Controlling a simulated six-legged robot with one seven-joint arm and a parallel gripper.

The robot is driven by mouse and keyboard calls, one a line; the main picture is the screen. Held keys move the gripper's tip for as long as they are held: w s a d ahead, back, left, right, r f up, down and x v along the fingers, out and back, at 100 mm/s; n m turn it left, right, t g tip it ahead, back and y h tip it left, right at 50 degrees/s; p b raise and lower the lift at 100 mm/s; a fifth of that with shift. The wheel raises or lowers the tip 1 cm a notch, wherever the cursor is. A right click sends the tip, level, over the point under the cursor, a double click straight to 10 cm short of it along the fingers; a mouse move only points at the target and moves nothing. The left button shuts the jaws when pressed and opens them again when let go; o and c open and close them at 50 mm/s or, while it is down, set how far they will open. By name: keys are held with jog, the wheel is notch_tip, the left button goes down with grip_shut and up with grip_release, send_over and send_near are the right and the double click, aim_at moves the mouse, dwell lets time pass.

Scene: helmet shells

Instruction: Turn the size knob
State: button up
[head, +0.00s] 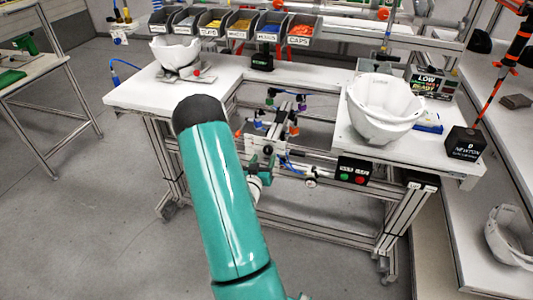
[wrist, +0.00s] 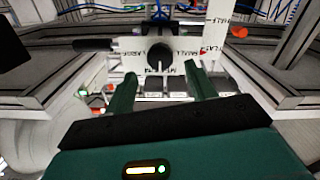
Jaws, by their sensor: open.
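The size knob (wrist: 160,57) is a dark round knob on a white labelled panel (wrist: 130,47) in the wrist view. The small lettering around it is hard to read. My gripper (wrist: 160,72) is open, with one green finger on each side of the knob's position in the picture. I see no contact between the fingers and the knob, and the remaining distance is hard to judge. In the head view my teal arm reaches toward the workbench, and I cannot make out the knob there.
White helmet shells stand on the bench at left (head: 175,52) and right (head: 383,108). Another shell (head: 510,237) lies at far right. Labelled parts bins (head: 240,25) line the back. A box with green and red buttons (head: 353,171) hangs at the bench front. The floor at left is clear.

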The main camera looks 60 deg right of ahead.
aim_at(267, 151)
jog(key=shift+w+d, duration=0.2)
jog(key=shift+d, duration=0.95)
jog(key=shift+w+d, duration=0.2)
jog(key=shift+d, duration=0.95)
jog(key=c, duration=1)
jog(key=shift+o, duration=0.2)
